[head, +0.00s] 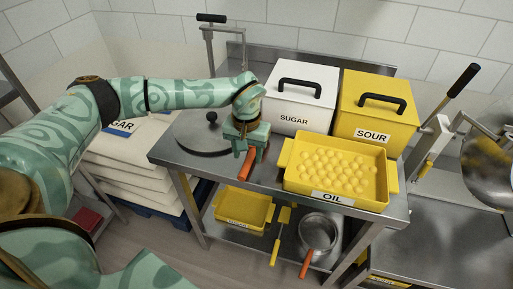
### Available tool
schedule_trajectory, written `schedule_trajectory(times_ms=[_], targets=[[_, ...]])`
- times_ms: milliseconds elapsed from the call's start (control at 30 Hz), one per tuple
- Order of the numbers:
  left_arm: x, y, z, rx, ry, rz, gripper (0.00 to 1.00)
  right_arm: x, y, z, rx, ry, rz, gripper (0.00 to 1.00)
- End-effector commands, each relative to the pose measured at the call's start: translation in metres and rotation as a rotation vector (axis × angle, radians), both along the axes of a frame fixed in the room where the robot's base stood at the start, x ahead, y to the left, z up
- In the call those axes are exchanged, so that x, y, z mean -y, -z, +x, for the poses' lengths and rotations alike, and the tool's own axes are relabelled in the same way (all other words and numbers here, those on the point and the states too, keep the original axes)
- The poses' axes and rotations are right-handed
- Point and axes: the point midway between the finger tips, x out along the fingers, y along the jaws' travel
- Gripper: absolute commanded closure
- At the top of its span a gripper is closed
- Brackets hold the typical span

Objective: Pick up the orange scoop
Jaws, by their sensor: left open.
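The orange scoop (248,166) lies on the steel table near its front edge, left of the yellow OIL tray. Only its orange handle shows clearly; the rest is hidden behind my left gripper or cannot be made out. My left gripper (249,153) points down right over the handle's far end, with its fingers apart. I cannot tell whether the fingers touch the handle. My right gripper is not in view.
The OIL tray (292,181) full of yellow balls, the white SUGAR box (312,82) and the yellow SOUR box (359,119) stand close on the right. A round steel lid (196,136) lies left. Below are a yellow tray (235,220) and an orange-handled pot (318,232).

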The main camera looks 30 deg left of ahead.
Motion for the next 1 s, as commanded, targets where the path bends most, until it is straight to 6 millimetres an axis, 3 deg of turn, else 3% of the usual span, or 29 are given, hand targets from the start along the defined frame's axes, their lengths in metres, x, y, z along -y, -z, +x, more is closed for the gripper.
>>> schedule_trajectory(times_ms=[33,200,467,633,1000], targets=[[-0.001,0.014,-0.001,-0.006,-0.001,-0.001,0.53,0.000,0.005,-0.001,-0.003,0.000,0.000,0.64],[-0.002,0.034,-0.001,-0.003,0.000,-0.001,0.53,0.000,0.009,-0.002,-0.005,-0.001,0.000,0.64],[-0.002,0.036,-0.001,-0.001,-0.001,0.000,0.53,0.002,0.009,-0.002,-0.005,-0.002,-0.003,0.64],[-0.002,0.035,-0.001,-0.002,0.000,0.000,1.00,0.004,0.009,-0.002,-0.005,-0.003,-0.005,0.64],[-0.002,0.032,0.000,0.000,0.000,0.000,1.00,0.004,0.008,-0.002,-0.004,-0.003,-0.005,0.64]])
